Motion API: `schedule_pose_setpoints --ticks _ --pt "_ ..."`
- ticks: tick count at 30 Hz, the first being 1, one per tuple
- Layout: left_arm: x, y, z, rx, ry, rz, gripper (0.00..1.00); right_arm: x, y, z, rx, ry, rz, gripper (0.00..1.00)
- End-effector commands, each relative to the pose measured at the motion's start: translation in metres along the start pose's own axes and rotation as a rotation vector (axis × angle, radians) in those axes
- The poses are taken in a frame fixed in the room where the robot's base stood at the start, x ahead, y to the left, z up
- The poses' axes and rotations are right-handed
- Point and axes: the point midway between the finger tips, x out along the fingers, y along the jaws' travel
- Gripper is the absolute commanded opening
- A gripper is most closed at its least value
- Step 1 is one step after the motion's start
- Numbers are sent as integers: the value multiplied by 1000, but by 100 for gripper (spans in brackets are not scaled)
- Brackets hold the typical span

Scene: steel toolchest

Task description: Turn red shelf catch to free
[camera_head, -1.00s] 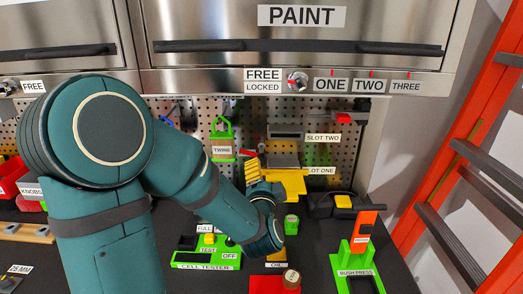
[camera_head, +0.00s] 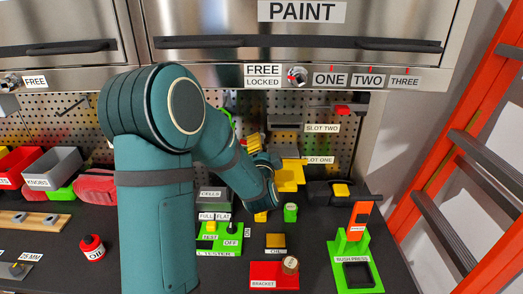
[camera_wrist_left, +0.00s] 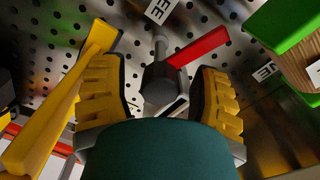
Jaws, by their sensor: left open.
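The red shelf catch (camera_wrist_left: 200,47) shows in the left wrist view as a red lever reaching up and right from a dark round hub. The hub sits between the fingers of my left gripper (camera_wrist_left: 160,82). The fingers are open, with yellow ribbed pads on either side of the hub and a gap at both sides. Part of a white label (camera_wrist_left: 160,10) lies above it, cut off. In the head view my left gripper (camera_head: 258,150) is at the pegboard, mostly hidden by its own wrist, and I cannot make out the catch there. My right gripper is not in view.
A yellow bar (camera_wrist_left: 60,110) runs close beside the left finger in the wrist view. A green holder (camera_wrist_left: 290,22) is at its upper right. In the head view a yellow shelf (camera_head: 291,178) is right of the gripper. The bench below holds a green tester and a press (camera_head: 357,250).

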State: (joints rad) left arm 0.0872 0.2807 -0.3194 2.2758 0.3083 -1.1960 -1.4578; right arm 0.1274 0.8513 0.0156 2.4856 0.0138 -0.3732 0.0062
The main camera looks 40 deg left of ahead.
Motion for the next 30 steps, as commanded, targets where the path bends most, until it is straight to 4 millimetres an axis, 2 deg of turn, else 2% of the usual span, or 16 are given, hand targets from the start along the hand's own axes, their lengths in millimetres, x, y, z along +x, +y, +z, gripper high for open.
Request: schedule_pose_setpoints --ticks 4,5,9,10,17,24,30 --pt "0 0 0 0 0 1 63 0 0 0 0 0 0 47" --pt "0 0 0 0 0 1 57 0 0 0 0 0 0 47" --pt "0 0 0 0 0 1 8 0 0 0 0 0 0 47" --pt "0 0 0 0 0 1 0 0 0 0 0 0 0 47" --pt "0 0 0 -12 0 0 0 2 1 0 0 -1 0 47" --pt "0 2 2 -203 0 -3 0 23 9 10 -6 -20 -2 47" --pt "0 1 1 -307 0 -1 0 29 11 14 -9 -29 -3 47"
